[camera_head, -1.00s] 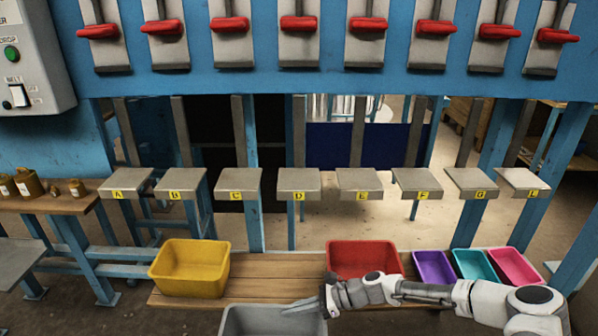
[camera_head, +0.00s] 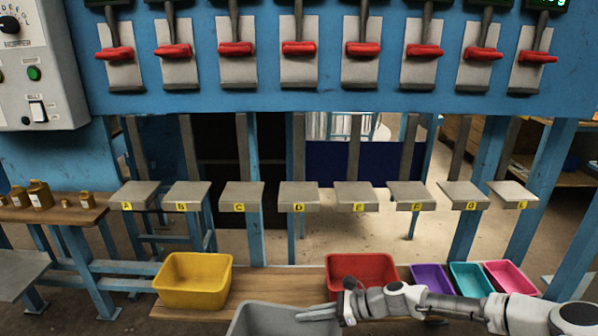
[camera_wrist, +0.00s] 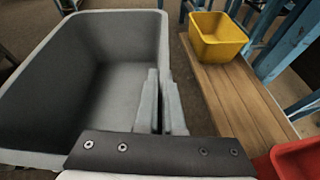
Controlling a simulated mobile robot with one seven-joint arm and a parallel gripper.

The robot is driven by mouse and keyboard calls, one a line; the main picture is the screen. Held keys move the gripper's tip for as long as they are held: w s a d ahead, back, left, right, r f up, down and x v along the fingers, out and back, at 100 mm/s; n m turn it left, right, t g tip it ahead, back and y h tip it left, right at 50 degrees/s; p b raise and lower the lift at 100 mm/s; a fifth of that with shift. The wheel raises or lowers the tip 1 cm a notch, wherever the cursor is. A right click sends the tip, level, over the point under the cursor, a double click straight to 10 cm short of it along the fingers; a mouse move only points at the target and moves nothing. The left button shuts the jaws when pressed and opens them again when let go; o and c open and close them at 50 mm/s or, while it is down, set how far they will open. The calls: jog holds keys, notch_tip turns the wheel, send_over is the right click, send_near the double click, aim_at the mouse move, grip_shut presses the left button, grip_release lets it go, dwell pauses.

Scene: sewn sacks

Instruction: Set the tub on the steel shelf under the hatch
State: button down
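The grey tub (camera_head: 285,320) is at the bottom of the head view, in front of the wooden bench, its lower part cut off by the frame. My gripper (camera_head: 303,314) is at its right rim. In the wrist view the tub (camera_wrist: 50,85) lies left of my gripper (camera_wrist: 160,102), whose fingers are close together on either side of its wall. The tub looks upright; I see nothing in it. Several small steel shelves with yellow letter labels stand in a row beyond, among them the D shelf (camera_head: 299,193) and the E shelf (camera_head: 354,194). Grey plates with red-handled levers are above them.
The wooden bench (camera_head: 262,285) holds a yellow bin (camera_head: 193,281), a red bin (camera_head: 360,270), and purple (camera_head: 432,279), teal (camera_head: 471,278) and pink (camera_head: 511,278) bins. Brass weights (camera_head: 39,195) stand on a side table at left. A grey control box (camera_head: 40,75) is upper left.

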jog(key=s+d+r+m+t+h, duration=0.3)
jog(key=d+r+m+t, duration=0.3)
jog(key=d+r, duration=0.8)
jog(key=w+a+r+m+t+h+p, duration=0.2)
jog(key=w+r+m+t+h+p, duration=0.3)
jog(key=r+m+h+p, duration=0.5)
jog(key=p, duration=0.6)
jog(key=shift+r+t, duration=0.35)
jog(key=shift+t, duration=0.05)
jog(key=shift+a, duration=0.1)
